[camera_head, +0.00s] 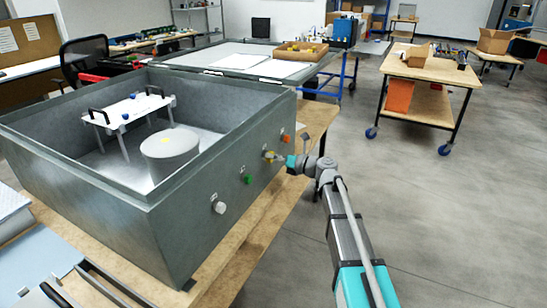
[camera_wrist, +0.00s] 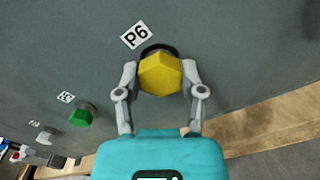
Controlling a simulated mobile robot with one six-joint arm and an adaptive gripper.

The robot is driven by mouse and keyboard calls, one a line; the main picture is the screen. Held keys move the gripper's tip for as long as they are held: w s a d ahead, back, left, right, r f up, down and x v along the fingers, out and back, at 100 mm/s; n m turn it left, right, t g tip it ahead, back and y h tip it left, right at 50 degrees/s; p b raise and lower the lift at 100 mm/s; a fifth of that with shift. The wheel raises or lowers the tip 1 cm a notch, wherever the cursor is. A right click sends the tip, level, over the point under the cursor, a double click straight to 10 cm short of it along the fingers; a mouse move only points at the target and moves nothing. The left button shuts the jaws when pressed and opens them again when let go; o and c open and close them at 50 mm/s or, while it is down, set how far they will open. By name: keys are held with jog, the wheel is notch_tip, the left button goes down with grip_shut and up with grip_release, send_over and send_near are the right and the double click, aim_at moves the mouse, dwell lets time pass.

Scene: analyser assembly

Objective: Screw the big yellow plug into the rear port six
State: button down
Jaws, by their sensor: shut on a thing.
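The big yellow plug (camera_wrist: 160,75) is a hexagonal yellow head in the wrist view, between the two fingers of my gripper (camera_wrist: 160,88). My gripper is shut on it. The plug is at the grey box wall, just below the label p6 (camera_wrist: 136,35). A dark round port rim (camera_wrist: 158,48) shows behind the plug's upper edge. How deep the plug sits in the port is hidden. In the head view the yellow plug (camera_head: 270,156) shows small at the box's right wall, with my gripper (camera_head: 283,160) reaching it from the right.
The green plug (camera_wrist: 82,116) sits in the wall beside it, with a white knob (camera_head: 218,204) farther along and an orange part (camera_head: 286,138) on the other side. The open grey box (camera_head: 225,165) stands on a wooden table (camera_head: 245,255).

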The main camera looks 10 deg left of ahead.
jog(key=m, duration=0.5)
jog(key=shift+w+m, duration=0.2)
jog(key=shift+m, duration=0.1)
jog(key=shift+c, duration=1.6)
grip_release()
jog(key=n, duration=1.6)
jog(key=s+n, duration=0.1)
jog(key=n, duration=0.7)
jog(key=shift+s+a, duration=0.1)
jog(key=shift+a, duration=0.1)
